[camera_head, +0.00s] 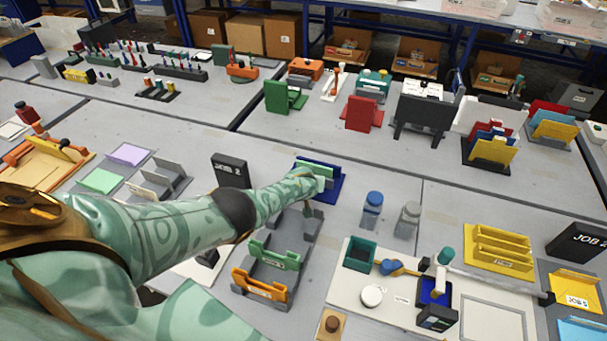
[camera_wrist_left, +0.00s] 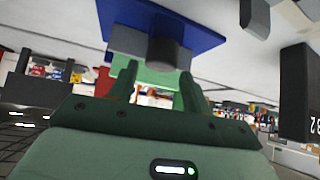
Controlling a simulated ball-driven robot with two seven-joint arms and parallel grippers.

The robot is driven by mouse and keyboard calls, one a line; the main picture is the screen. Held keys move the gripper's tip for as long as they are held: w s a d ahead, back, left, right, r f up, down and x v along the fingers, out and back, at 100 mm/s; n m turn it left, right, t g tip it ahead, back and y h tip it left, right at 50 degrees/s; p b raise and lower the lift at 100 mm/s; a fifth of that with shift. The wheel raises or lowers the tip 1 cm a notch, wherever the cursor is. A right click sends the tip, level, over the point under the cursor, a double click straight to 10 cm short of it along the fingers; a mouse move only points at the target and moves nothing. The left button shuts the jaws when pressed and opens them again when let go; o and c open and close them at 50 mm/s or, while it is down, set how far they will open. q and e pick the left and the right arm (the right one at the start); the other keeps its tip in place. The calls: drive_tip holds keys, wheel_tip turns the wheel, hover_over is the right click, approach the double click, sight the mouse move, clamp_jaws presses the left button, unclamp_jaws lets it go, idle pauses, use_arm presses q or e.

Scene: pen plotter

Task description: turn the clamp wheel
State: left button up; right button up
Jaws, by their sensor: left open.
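The blue stand (camera_head: 334,190) with a pale green piece on it is at the middle of the table in the head view. In the left wrist view the blue base (camera_wrist_left: 195,25) carries a grey block and a dark round cylinder (camera_wrist_left: 163,53), which may be the clamp wheel. I cannot be sure that it is. My left gripper (camera_wrist_left: 155,82) is open, its two fingers pointing at the stand with the cylinder just beyond and between them. I cannot tell whether they touch anything. In the head view my left arm hides the gripper and part of the stand. My right gripper is out of view.
A black JOB 2 sign (camera_head: 230,170) stands left of the stand. A grey rack (camera_head: 268,270) with green and orange holders is in front. A blue-capped jar (camera_head: 372,210) and a grey jar (camera_head: 408,220) stand to the right.

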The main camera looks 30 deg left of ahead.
use_arm(q)
drive_tip(key=p+v, duration=0.9)
drive_tip(key=v, duration=0.3)
drive_tip(key=shift+s+d, duration=0.1)
drive_tip(key=shift+s, duration=0.05)
